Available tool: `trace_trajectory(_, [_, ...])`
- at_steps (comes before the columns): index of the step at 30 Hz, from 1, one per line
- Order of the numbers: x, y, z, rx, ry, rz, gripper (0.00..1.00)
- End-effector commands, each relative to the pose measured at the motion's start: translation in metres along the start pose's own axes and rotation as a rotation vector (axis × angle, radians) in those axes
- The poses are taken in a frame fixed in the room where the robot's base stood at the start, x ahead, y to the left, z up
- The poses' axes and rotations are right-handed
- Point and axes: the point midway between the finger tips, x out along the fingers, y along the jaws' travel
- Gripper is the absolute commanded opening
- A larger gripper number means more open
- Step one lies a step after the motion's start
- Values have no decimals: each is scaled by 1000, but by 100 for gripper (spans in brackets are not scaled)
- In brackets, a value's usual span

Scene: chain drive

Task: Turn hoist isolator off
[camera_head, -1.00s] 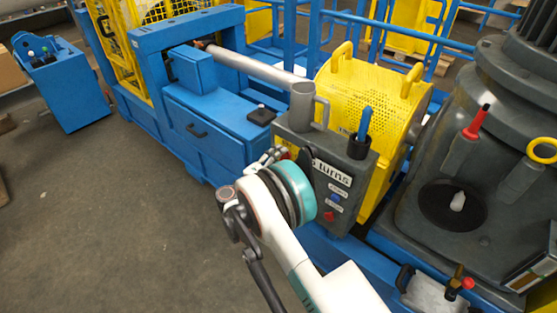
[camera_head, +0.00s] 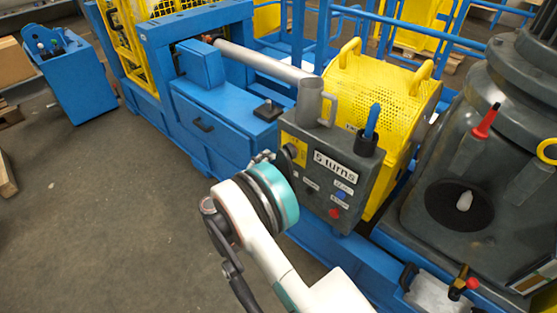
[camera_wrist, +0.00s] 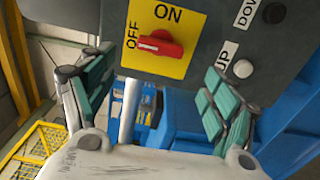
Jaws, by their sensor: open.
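The hoist isolator is a red rotary knob (camera_wrist: 160,44) on a yellow plate (camera_wrist: 184,62), marked ON along the top and OFF at the left in the wrist view. The knob lies roughly level across the plate, with a pale mark at its left end by OFF. In the head view the yellow plate (camera_head: 294,151) is at the left of the grey control box (camera_head: 345,218). My gripper (camera_wrist: 155,100) is open and empty, its green-padded fingers apart below the knob in the wrist picture, not touching it. In the head view my wrist largely hides the fingers.
A black button (camera_wrist: 274,13) and a white button (camera_wrist: 243,68), labelled DOWN and UP, sit right of the isolator. A grey mug (camera_head: 310,104) and a holder (camera_head: 366,144) with a blue-handled item top the box. A yellow guard (camera_head: 375,85) stands behind. Floor at left is open.

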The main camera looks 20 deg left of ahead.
Motion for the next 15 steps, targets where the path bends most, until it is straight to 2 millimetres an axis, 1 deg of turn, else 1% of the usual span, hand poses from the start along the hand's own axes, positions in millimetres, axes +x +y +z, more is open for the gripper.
trace_trajectory(1, [-10,0,-1,0,4,0,80])
trace_trajectory(6, [-30,0,-1,0,2,0,80])
trace_trajectory(10, [-35,0,0,0,0,0,80])
trace_trajectory(15, [-36,0,0,0,0,0,80])
